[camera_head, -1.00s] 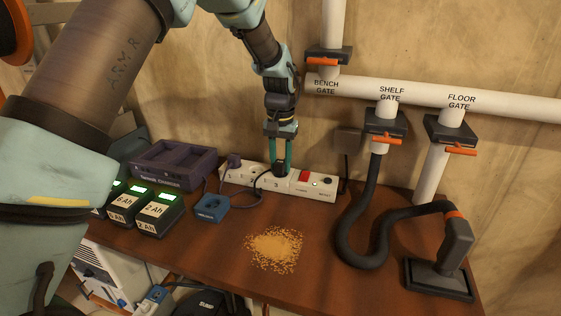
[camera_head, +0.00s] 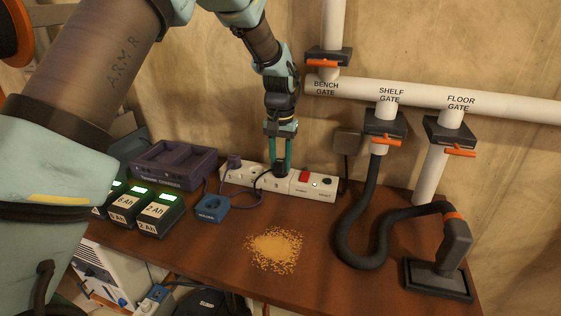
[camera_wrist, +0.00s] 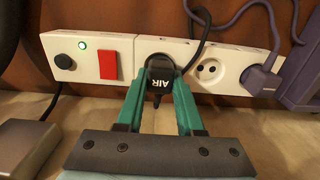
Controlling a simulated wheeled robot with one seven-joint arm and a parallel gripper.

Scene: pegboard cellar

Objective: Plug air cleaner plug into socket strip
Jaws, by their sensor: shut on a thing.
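The white socket strip (camera_head: 312,186) lies along the back of the wooden bench against the wall. My gripper (camera_head: 281,166) points down at its middle, shut on a black plug. In the wrist view my green fingers hold this air cleaner plug (camera_wrist: 159,76), marked "AIR", at a socket of the strip (camera_wrist: 135,62). The plug appears to sit against or in that socket; its pins and depth are hidden. A black cord runs up from it. An empty round socket (camera_wrist: 209,73) is beside it. A purple-grey plug (camera_wrist: 262,80) occupies another socket.
A red switch (camera_wrist: 108,58) and green light are on the strip. A blue device (camera_head: 211,208), a purple charger (camera_head: 172,165) and several batteries stand left. Yellow shavings (camera_head: 274,249) lie in front. A black hose (camera_head: 350,230) and floor nozzle are right.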

